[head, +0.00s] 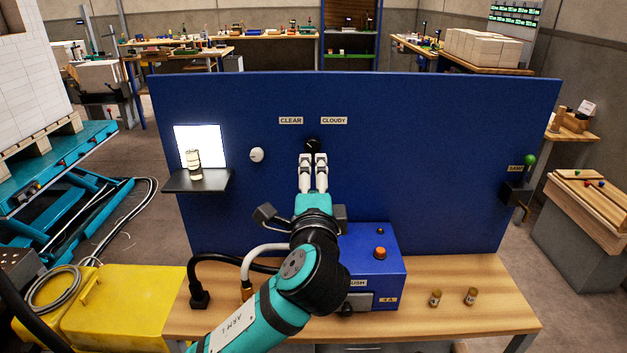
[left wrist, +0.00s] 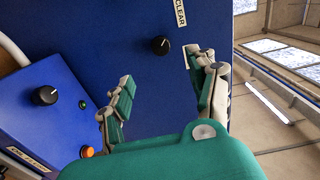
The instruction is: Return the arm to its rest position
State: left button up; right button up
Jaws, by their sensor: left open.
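My left arm (head: 262,318), teal and black with the marking "ARM L", reaches up from the bottom of the head view. My left gripper (head: 313,158) is in front of the blue panel, just below a black knob (head: 312,145). In the left wrist view the gripper (left wrist: 166,76) has its two fingers spread with nothing between the tips. The black knob (left wrist: 159,45) shows beyond them and looks apart from them. The "CLEAR" label (head: 290,120) and "CLOUDY" label (head: 334,120) sit above the knob. My right gripper is out of view.
The blue panel (head: 430,150) stands behind the wooden bench (head: 470,320). A vial (head: 194,165) stands on a dark shelf (head: 197,181) before a lit white square. A blue box (head: 382,262) with an orange button sits beside my arm.

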pick_arm(q)
jog(key=s+a+f+n+g, duration=0.3)
jog(key=f, duration=0.5)
jog(key=s+a+f+n+g, duration=0.2)
jog(key=s+a+f, duration=0.15)
jog(key=f, duration=0.35)
jog(key=s+a+f+n+g, duration=0.3)
jog(key=a+f, duration=0.1)
jog(key=f, duration=0.4)
jog(key=s+a+f+n+g, duration=0.2)
jog(key=s+a+f+n, duration=0.15)
jog(key=s, duration=0.45)
jog(key=s+a+f+n+g, duration=0.2)
jog(key=s+a+f, duration=0.1)
jog(key=s+f, duration=0.3)
jog(key=s+a+f+n+g, duration=0.2)
jog(key=s+a+f, duration=0.15)
jog(key=s, duration=0.55)
notch_tip(320, 180, down, 27)
jog(key=s+g, duration=0.2)
jog(key=s+a+f+g, duration=0.1)
jog(key=s+a+f, duration=0.2)
jog(key=s+f, duration=1.2)
jog(key=shift+s+f, duration=0.2)
jog(key=shift+s, duration=0.45)
